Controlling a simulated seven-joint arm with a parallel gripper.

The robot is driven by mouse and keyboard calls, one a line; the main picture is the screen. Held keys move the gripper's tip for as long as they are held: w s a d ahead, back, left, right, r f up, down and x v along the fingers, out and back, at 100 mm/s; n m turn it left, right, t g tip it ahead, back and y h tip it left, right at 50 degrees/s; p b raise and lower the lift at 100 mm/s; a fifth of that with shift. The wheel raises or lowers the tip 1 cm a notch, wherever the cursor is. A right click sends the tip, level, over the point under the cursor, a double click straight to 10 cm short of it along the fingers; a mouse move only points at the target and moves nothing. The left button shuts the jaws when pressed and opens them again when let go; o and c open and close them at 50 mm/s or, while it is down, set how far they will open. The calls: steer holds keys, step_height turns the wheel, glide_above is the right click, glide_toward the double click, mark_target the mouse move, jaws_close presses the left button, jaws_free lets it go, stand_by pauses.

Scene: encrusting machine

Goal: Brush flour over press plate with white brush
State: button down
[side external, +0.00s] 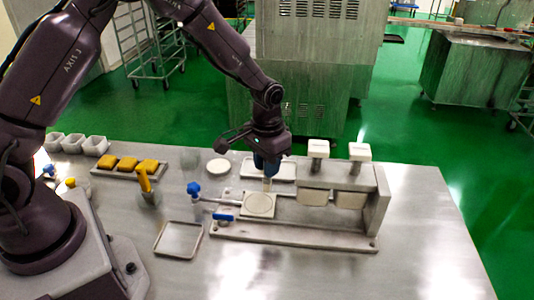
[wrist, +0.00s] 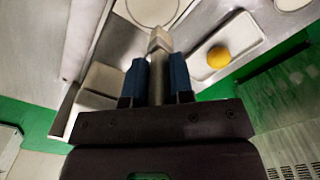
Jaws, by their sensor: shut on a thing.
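My gripper (side external: 267,168) points down behind the press plate (side external: 260,205), a pale square plate with a round outline on the machine base. Its blue fingers are shut on the white brush, whose pale head (side external: 267,185) hangs at the plate's back edge. In the wrist view my gripper (wrist: 157,80) clasps the brush's grey handle, and the pale brush head (wrist: 159,40) is at the edge of the plate (wrist: 150,8). I cannot tell whether the bristles touch the plate. No flour can be clearly made out on it.
The press block (side external: 337,178) with two white-topped plungers stands right of the plate. A blue-knobbed lever (side external: 194,188) is left. A white tray (wrist: 195,67) with a yellow ball (wrist: 218,57) lies behind. An empty tray (side external: 178,240) and a cup with a yellow-handled tool (side external: 145,180) stand left.

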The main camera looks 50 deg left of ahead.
steer(key=shift+f, duration=0.5)
steer(key=shift+s+d+f, duration=0.3)
steer(key=shift+d+f, duration=0.05)
steer(key=shift+f, duration=0.25)
steer(key=shift+s+d, duration=1.3)
steer(key=shift+s, duration=0.05)
steer(key=shift+w+a, duration=1.7)
steer(key=shift+a, duration=0.05)
steer(key=s+d, duration=0.4)
steer(key=shift+s+a, duration=1.05)
steer(key=shift+a, duration=0.15)
steer(key=shift+w+a, duration=1.8)
steer(key=shift+a, duration=0.1)
step_height(320, 180, up, 8)
